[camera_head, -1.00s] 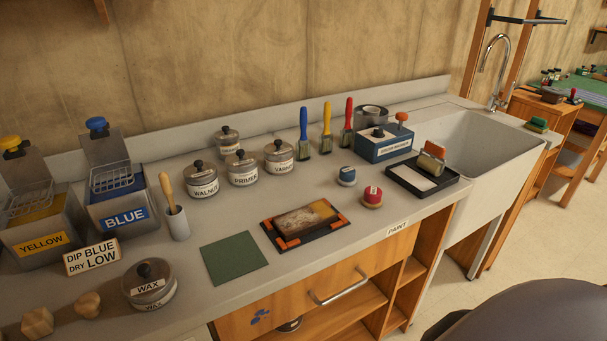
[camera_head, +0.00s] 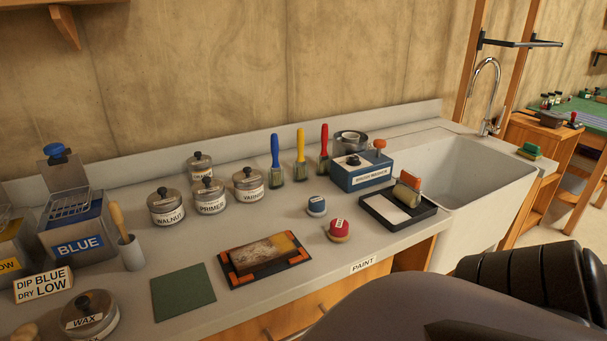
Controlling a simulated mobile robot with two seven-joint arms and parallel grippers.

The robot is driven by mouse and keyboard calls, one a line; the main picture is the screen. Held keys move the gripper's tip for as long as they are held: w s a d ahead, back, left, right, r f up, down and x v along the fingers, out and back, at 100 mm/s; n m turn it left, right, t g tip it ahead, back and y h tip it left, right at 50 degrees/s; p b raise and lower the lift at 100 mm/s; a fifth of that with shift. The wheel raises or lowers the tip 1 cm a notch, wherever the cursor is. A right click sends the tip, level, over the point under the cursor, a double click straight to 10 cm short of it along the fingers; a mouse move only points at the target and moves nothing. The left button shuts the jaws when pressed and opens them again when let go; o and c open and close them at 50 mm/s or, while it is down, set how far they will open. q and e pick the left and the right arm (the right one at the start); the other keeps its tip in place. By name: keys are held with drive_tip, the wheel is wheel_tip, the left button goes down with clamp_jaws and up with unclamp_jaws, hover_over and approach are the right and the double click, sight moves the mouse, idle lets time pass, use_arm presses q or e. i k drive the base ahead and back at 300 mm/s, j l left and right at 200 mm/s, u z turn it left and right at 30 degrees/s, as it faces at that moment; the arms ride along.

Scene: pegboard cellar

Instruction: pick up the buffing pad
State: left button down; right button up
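Two small round pads with a pale base and a coloured top stand on the grey counter (camera_head: 225,275): a blue-topped one (camera_head: 316,206) and a red-topped one (camera_head: 338,230) nearer the front edge. A flat green square (camera_head: 183,291) lies left of the framed wooden panel (camera_head: 262,254). I cannot tell for certain which of these is the buffing pad. My dark right arm fills the lower right, in front of the counter edge. Neither gripper's fingers show.
A black tray with a roller (camera_head: 422,224) and a blue box (camera_head: 361,178) stand right of the round pads. Lidded tins (camera_head: 211,197) and upright brushes (camera_head: 300,160) stand behind. The sink (camera_head: 470,190) is at right. Blue dip tank (camera_head: 78,240) stands at left.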

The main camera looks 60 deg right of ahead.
sight(316, 207)
drive_tip(key=k+l+u, duration=0.45)
drive_tip(key=l, duration=0.2)
drive_tip(key=k+l+u, duration=0.15)
drive_tip(key=k+l, duration=0.3)
drive_tip(key=l, duration=0.2)
drive_tip(key=k+l+u, duration=0.15)
drive_tip(key=k+l, duration=0.4)
